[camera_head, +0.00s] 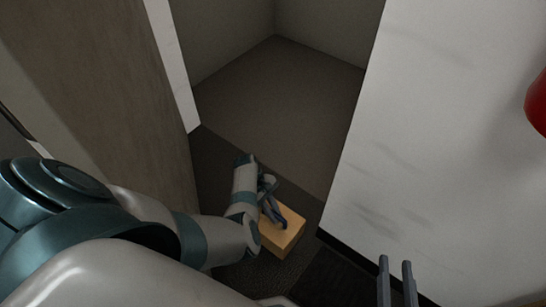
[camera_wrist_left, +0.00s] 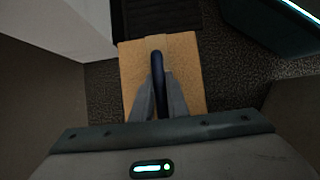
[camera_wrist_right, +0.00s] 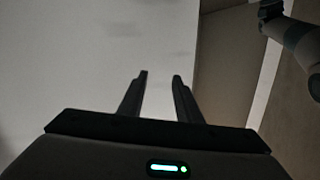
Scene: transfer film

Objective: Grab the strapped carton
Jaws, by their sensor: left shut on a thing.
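The strapped carton (camera_head: 289,236) is a small tan box on the dark floor by the doorway. In the left wrist view the carton (camera_wrist_left: 187,62) shows a paler strap band and a dark blue strap or handle (camera_wrist_left: 157,70) rising from its top. My left gripper (camera_wrist_left: 158,85) is over the carton with its fingers closed on that dark handle; it also shows in the head view (camera_head: 277,217). The fingers hide part of the carton's top. My right gripper (camera_wrist_right: 160,75) is open and empty in front of a pale wall; its fingers also show in the head view (camera_head: 396,262).
A pale wall panel (camera_head: 440,110) stands right of the doorway, and a brown panel (camera_head: 100,70) stands on the left. A dark mat (camera_head: 340,278) lies right of the carton. A red object (camera_head: 538,104) is at the right edge. The floor beyond the doorway is clear.

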